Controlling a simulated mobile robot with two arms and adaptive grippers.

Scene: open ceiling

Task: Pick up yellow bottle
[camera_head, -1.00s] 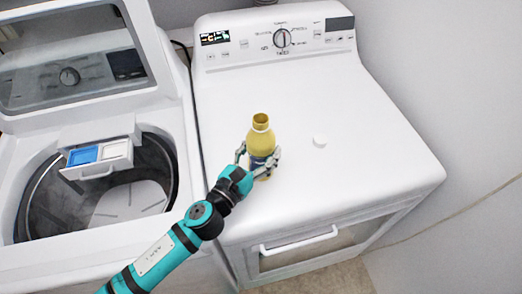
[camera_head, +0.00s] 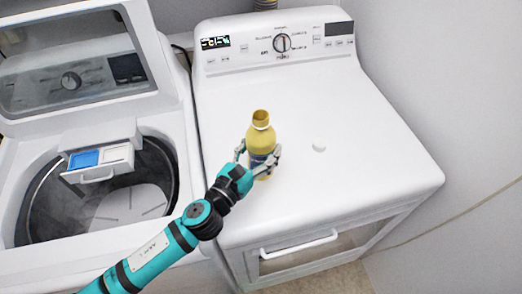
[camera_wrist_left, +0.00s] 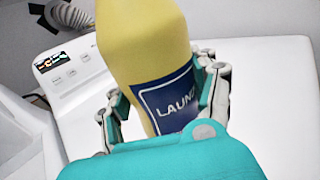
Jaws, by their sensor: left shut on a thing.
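The yellow bottle (camera_head: 261,140) has an open top and a dark blue label. It stands upright at the left part of the dryer top in the head view. My left gripper (camera_head: 258,158) is shut on the lower part of the bottle, one finger on each side. In the left wrist view the bottle (camera_wrist_left: 150,55) fills the middle, its label partly reading "LAUN", between the fingers of the left gripper (camera_wrist_left: 165,100). My right gripper is not in view.
The rest of the dryer top is clear. An open washing machine (camera_head: 185,245) with a blue and white drawer (camera_head: 100,157) stands at the left.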

